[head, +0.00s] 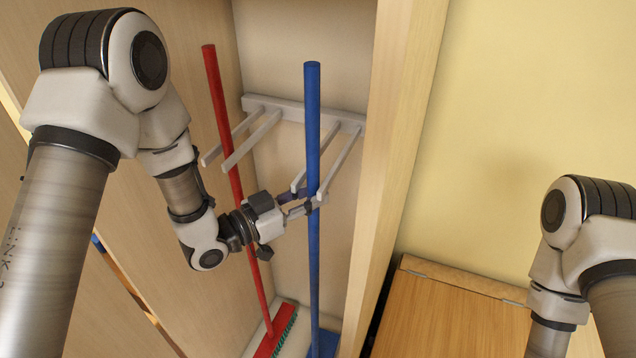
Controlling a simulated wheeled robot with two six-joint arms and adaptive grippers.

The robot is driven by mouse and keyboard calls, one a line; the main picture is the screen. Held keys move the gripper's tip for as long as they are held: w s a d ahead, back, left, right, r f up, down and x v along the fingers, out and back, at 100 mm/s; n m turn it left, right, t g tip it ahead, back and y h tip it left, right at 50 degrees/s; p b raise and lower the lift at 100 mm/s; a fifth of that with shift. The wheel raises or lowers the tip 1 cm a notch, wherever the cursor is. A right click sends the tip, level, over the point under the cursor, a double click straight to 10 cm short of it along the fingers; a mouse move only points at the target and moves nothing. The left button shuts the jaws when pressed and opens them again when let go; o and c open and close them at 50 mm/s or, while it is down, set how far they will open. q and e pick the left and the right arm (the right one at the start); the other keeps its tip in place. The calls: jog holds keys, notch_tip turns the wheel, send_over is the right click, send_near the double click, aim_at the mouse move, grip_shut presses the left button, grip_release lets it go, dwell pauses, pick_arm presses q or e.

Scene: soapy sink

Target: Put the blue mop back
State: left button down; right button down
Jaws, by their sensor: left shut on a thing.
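The blue mop (313,130) stands nearly upright inside a tall wooden closet, its blue head (323,344) at the closet's bottom. My left gripper (308,200) is shut on its handle about halfway up. A grey wall rack (285,108) with several prongs is fixed to the closet's back wall. The handle shows at the right pair of prongs, in front of them in the picture; whether it sits between them I cannot tell. My right arm comes in at the right edge, but its gripper is out of view.
A red broom (222,125) leans at the left pair of prongs, its red head with green bristles (278,330) at the bottom. The closet's right wall (394,130) stands close to the blue handle. A wooden cabinet top (450,318) lies to the right.

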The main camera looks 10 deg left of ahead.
pick_arm(q)
jog(key=shift+w+d+r+p, duration=0.1)
jog(key=shift+w+p, duration=0.15)
jog(key=shift+w, duration=0.35)
jog(key=shift+w+d+p, duration=0.15)
jog(key=shift+w+p, duration=0.1)
jog(key=shift+w, duration=0.3)
jog(key=shift+w+d+r+p, duration=0.1)
jog(key=shift+w+p, duration=0.15)
jog(key=shift+w, duration=0.35)
jog(key=shift+f+p, duration=0.4)
jog(key=shift+s+f, duration=0.15)
jog(key=c, duration=1.1)
grip_release()
jog(key=shift+f, duration=0.1)
jog(key=shift+c, duration=0.2)
jog(key=shift+o, duration=0.8)
